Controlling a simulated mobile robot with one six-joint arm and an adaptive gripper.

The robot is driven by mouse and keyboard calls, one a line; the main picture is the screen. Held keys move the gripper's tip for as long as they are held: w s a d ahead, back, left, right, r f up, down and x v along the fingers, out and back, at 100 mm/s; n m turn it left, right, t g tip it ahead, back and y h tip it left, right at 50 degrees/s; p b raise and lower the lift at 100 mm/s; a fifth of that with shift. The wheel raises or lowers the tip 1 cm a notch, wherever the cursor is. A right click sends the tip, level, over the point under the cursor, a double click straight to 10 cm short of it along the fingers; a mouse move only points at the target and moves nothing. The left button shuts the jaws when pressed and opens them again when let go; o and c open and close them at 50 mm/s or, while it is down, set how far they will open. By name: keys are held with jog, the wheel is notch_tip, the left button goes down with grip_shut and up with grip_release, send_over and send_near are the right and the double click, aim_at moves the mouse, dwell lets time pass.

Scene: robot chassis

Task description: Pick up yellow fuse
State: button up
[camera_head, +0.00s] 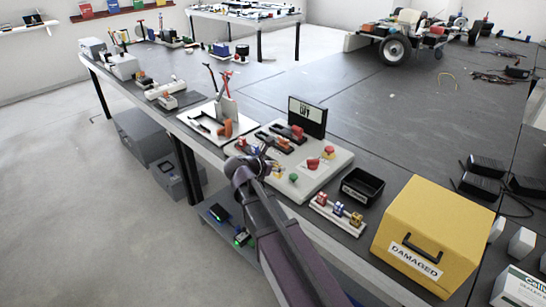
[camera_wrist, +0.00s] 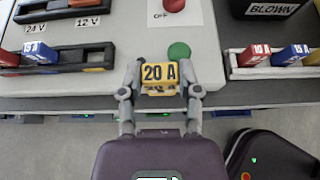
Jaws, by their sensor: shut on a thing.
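The yellow fuse (camera_wrist: 160,73), marked 20 A, sits between the two fingers of my gripper (camera_wrist: 160,80) in the wrist view. My gripper is shut on it, one finger on each side. The fuse is at the near edge of the light control panel, close to the green button (camera_wrist: 179,51). I cannot tell exactly how far it is above the panel. In the head view my gripper (camera_head: 252,168) is over the panel's front left part, and the arm hides some of the panel.
A fuse rack (camera_head: 338,214) with coloured fuses and a black BLOWN bin (camera_head: 362,187) stand to the right. The yellow DAMAGED box (camera_head: 433,235) is farther right. Fuse holders (camera_wrist: 65,58) lie left on the panel (camera_head: 320,178). The table's front edge runs below my gripper.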

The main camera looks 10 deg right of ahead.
jog(key=shift+s+r, duration=0.15)
jog(key=shift+s, duration=1.4)
jog(key=shift+s, duration=0.1)
dwell(0.6)
